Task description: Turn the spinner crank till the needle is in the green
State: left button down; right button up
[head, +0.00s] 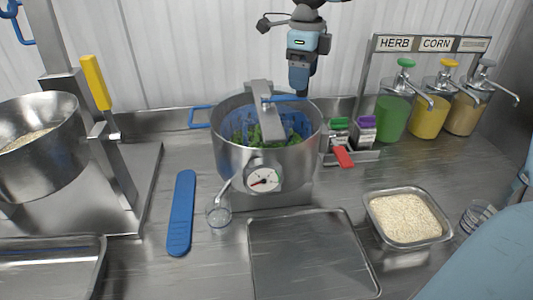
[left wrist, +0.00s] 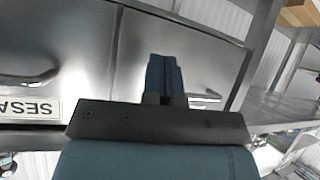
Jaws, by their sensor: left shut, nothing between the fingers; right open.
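The spinner (head: 230,160) is a steel pot with a blue slotted basket (head: 302,124) and leafy greens (head: 262,134) inside. A grey metal bar (head: 266,115) spans its top. A blue handle piece (head: 287,99), apparently the crank's, lies at the back rim. The round dial (head: 263,180) on the front has a red needle pointing left and slightly down; its green zone is too small to make out. My right gripper (head: 300,88) points down by the back rim, close to the blue piece; contact is unclear. My left gripper (left wrist: 165,75) is shut and empty before steel drawers.
An empty tray (head: 312,255) lies in front, with a blue paddle (head: 181,212) and small glass cup (head: 218,214) at left. A rice pan (head: 408,216) sits right. A large bowl (head: 45,165) is far left.

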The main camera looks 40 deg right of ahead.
jog(key=shift+f+b, duration=0.5)
jog(key=shift+f, duration=0.05)
jog(key=shift+f+b, duration=0.45)
jog(key=shift+b, duration=0.05)
jog(key=shift+f+b, duration=0.4)
jog(key=shift+r, duration=0.1)
jog(key=shift+r, duration=0.3)
jog(key=c, duration=1)
